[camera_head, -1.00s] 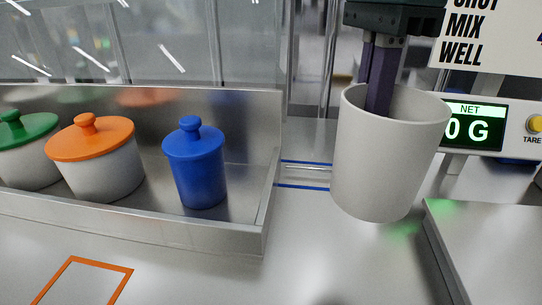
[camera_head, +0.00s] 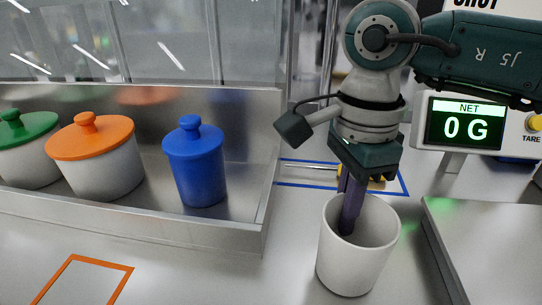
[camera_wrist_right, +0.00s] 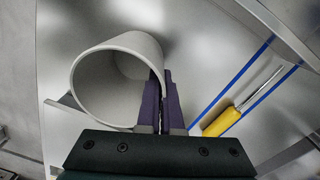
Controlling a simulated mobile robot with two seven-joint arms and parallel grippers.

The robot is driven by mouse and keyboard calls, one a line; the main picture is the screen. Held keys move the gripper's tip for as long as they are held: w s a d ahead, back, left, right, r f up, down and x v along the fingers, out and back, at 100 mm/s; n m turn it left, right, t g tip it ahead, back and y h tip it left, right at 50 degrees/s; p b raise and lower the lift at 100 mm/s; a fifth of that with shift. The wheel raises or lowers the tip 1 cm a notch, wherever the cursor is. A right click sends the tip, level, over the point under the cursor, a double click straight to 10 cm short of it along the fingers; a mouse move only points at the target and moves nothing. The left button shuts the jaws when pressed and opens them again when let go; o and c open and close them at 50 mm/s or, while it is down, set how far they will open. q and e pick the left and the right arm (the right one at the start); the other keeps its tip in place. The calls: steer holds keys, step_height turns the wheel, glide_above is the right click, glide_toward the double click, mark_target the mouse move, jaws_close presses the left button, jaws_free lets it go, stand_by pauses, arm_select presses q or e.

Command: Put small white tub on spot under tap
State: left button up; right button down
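The small white tub (camera_head: 357,257) is upright, open at the top, in the lower right of the head view. My right gripper (camera_head: 347,222) reaches down into it from above, and its purple fingers are closed on the tub's wall. In the right wrist view the tub (camera_wrist_right: 105,85) lies left of the fingers (camera_wrist_right: 161,105), with its rim edge running between them. Whether the tub's base touches the counter I cannot tell. My left gripper is not in view. No tap shows in these frames.
A steel tray (camera_head: 130,230) holds blue (camera_head: 195,165), orange-lidded (camera_head: 98,165) and green-lidded (camera_head: 25,155) pots. An orange outline (camera_head: 75,262) marks the counter. A yellow-handled tool (camera_wrist_right: 222,122) lies within blue lines. A scale display (camera_head: 465,125) and steel platform (camera_head: 490,250) stand right.

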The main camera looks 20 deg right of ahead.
steer(key=c, duration=1.5)
jaws_free()
steer(key=shift+f, duration=0.2)
steer(key=shift+c, duration=0.2)
steer(key=o, duration=0.5)
steer(key=shift+c, duration=0.2)
steer(key=shift+r, duration=0.1)
